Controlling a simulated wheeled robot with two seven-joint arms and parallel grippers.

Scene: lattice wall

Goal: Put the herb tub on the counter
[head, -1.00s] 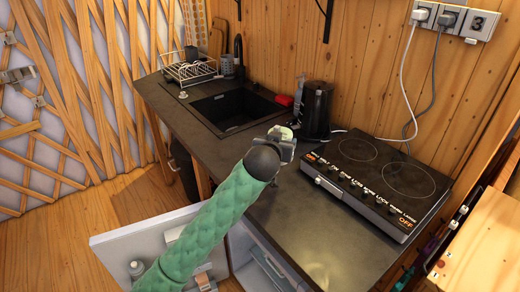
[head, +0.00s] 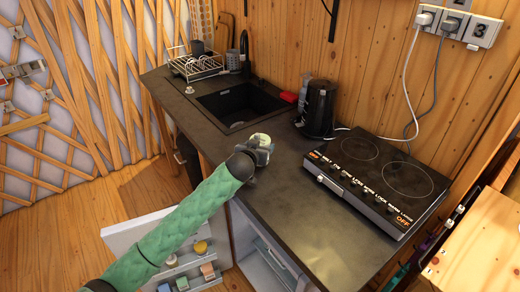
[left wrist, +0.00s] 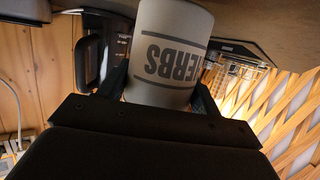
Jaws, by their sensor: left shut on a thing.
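The herb tub (head: 261,139) is a small pale tub. In the left wrist view the tub (left wrist: 172,55) is large, with dark stripes and the lettering "ERBS" upside down. My left gripper (head: 257,154) is shut on it, one dark finger on each side. In the head view gripper and tub show over the dark counter (head: 300,205), between the sink and the hob. I cannot tell whether the tub touches the counter. The gripper hides part of the tub. My right gripper is not in view.
A black kettle (head: 319,108) stands at the wall behind the gripper. The hob (head: 380,180) is to the right, the sink (head: 240,105) and dish rack (head: 195,66) to the left. Below, a fridge door (head: 125,233) stands open. The counter's front stretch is clear.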

